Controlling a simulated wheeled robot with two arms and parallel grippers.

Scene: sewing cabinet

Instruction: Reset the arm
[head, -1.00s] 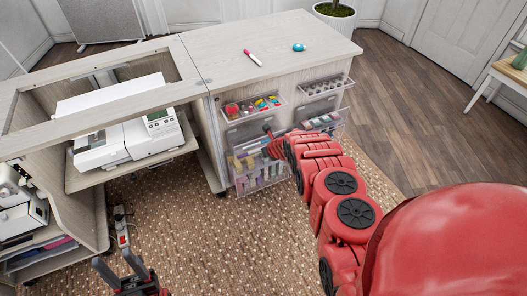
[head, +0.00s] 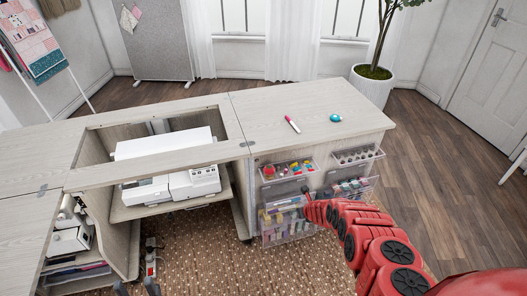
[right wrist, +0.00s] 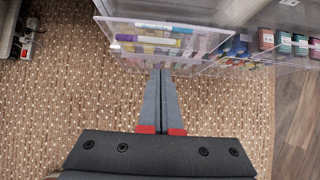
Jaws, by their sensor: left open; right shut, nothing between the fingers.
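My right arm (head: 365,232) is red and reaches from the bottom right toward the front of the sewing cabinet (head: 290,126). Its gripper (right wrist: 162,72) is shut and empty in the right wrist view, with its two grey fingers together. The fingertips are at the lower edge of a clear bin (right wrist: 160,42) holding markers; I cannot tell whether they touch it. In the head view this gripper is small and partly hidden by the arm. My left gripper (head: 135,287) shows only its dark fingertips at the bottom edge, apart and empty above the rug.
Clear bins (head: 286,170) of sewing supplies hang on the cabinet front. A white sewing machine (head: 195,180) sits in the open bay. A pink-and-white marker (head: 292,124) and a teal item (head: 335,117) lie on top. A power strip (head: 151,262) is on the rug.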

